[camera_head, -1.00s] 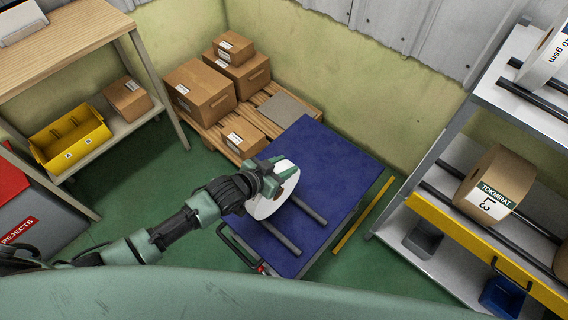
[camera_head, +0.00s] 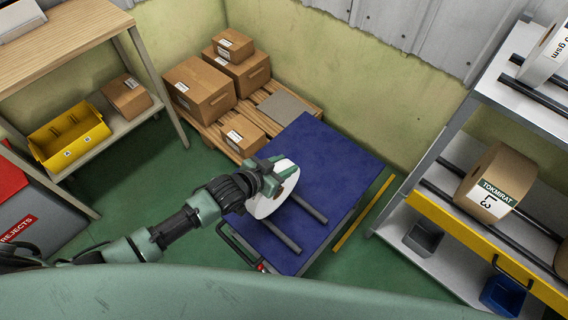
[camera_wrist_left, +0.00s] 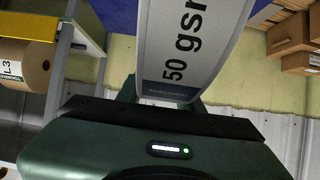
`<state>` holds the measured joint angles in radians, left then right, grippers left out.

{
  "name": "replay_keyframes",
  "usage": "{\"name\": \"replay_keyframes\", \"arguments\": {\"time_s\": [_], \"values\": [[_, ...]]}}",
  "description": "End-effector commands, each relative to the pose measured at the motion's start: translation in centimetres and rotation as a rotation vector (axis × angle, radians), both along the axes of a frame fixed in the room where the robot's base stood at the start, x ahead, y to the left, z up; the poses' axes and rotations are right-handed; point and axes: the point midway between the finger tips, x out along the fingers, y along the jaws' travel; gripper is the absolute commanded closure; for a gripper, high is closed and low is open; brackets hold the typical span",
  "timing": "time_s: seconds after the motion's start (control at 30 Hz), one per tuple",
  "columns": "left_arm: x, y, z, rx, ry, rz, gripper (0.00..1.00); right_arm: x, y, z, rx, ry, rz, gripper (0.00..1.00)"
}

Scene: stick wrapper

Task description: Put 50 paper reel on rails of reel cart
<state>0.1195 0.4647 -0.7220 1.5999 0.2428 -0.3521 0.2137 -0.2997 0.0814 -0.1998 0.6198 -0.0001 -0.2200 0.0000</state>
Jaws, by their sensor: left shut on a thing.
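A white paper reel (camera_head: 271,201), whose label reads "50 gs…" in the left wrist view (camera_wrist_left: 185,45), stands on edge over the blue reel cart (camera_head: 335,165). My left gripper (camera_head: 268,172) is shut on the reel. Two dark grey rails, the left rail (camera_head: 281,233) and the right rail (camera_head: 309,208), run along the cart's front part. The reel is at the far left ends of the rails. I cannot tell whether it touches them. The gripper hides part of the reel. My right gripper is not in view.
A rack (camera_head: 462,119) at right holds a brown L3 reel (camera_head: 490,180) and another white reel (camera_head: 549,55). Cartons (camera_head: 200,90) stand on a pallet (camera_head: 207,137) behind the cart. A yellow bin (camera_head: 70,138) sits on a bench shelf at left. A yellow floor strip (camera_head: 362,214) lies right of the cart.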

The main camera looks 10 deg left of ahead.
Motion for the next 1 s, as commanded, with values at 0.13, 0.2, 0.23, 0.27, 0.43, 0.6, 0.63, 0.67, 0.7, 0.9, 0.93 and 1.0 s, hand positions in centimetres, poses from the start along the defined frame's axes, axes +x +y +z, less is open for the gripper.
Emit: {"name": "replay_keyframes", "arguments": {"time_s": [0.13,0.2,0.23,0.27,0.43,0.6,0.63,0.67,0.7,0.9,0.93,1.0], "values": [[0.2,-0.1,0.0,-0.005,-0.006,-0.001,1.0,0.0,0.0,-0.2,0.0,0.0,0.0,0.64],[0.2,-0.1,-0.1,-0.005,-0.006,-0.001,1.0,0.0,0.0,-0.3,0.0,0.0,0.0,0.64],[0.2,-0.1,-0.1,-0.005,-0.006,-0.001,1.0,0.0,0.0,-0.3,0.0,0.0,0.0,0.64],[0.2,-0.1,-0.2,-0.005,-0.006,-0.001,1.0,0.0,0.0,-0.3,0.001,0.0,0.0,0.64],[0.2,-0.1,-0.5,-0.004,-0.007,0.0,1.0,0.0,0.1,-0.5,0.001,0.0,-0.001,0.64],[0.2,-0.1,-0.8,-0.004,-0.007,0.0,1.0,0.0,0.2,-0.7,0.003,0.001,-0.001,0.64],[0.2,-0.1,-0.9,-0.004,-0.007,0.0,1.0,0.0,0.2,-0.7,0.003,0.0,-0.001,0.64],[0.2,-0.1,-0.9,-0.004,-0.007,0.0,1.0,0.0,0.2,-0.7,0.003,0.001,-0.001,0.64],[0.2,-0.1,-1.0,-0.004,-0.007,0.0,1.0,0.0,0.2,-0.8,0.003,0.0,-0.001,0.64],[0.2,-0.1,-1.3,-0.005,-0.006,-0.001,1.0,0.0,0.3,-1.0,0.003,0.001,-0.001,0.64],[0.2,-0.1,-1.4,-0.005,-0.006,-0.001,1.0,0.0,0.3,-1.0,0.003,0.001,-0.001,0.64],[0.2,-0.1,-1.3,-0.004,-0.007,0.0,0.53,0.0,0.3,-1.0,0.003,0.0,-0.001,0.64]]}}
